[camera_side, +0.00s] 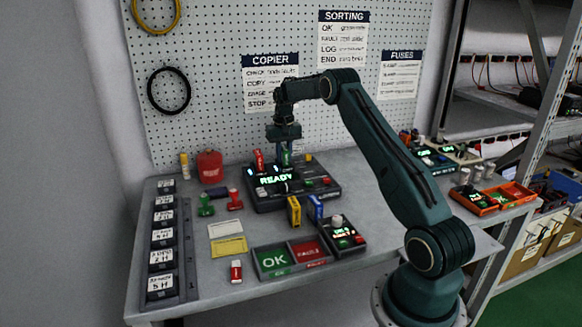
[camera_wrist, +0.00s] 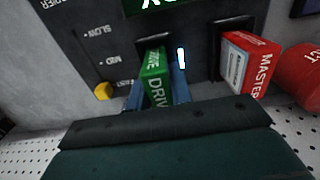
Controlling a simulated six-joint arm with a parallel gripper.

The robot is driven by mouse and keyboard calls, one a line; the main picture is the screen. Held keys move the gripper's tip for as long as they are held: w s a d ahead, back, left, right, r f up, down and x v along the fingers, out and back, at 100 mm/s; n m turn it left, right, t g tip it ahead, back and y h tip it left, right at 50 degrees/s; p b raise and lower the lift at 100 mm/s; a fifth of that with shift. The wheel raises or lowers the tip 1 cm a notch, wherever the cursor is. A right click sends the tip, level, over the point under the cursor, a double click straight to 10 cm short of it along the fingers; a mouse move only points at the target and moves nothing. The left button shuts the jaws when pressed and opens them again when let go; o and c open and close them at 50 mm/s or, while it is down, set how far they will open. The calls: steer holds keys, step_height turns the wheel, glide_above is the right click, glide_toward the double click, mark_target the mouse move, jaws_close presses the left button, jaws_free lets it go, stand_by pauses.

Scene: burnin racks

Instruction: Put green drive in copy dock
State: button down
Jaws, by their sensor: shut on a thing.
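The green drive (camera_wrist: 155,78) is upright between the fingers of my gripper (camera_wrist: 157,98), which is shut on it. In the wrist view its far end meets the dark copy dock slot (camera_wrist: 139,47) of the copier; how deep it sits I cannot tell. In the side view my gripper (camera_side: 285,148) is above the back of the black copier (camera_side: 318,197), with the green drive (camera_side: 285,158) below it. The red MASTER drive (camera_wrist: 248,62) stands in the other dock beside it.
The copier's display (camera_side: 276,179) reads READY. A yellow knob (camera_wrist: 103,91) is close to my gripper in the wrist view. A red canister (camera_side: 210,167) stands left of the copier. Green OK and red FAULT trays (camera_side: 273,260) and yellow and blue drives (camera_side: 294,211) are in front.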

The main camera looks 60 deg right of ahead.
steer(key=shift+f, duration=0.1)
steer(key=c, duration=1.2)
jaws_free()
steer(key=shift+o, duration=0.6)
steer(key=o, duration=0.3)
steer(key=shift+r, duration=3.5)
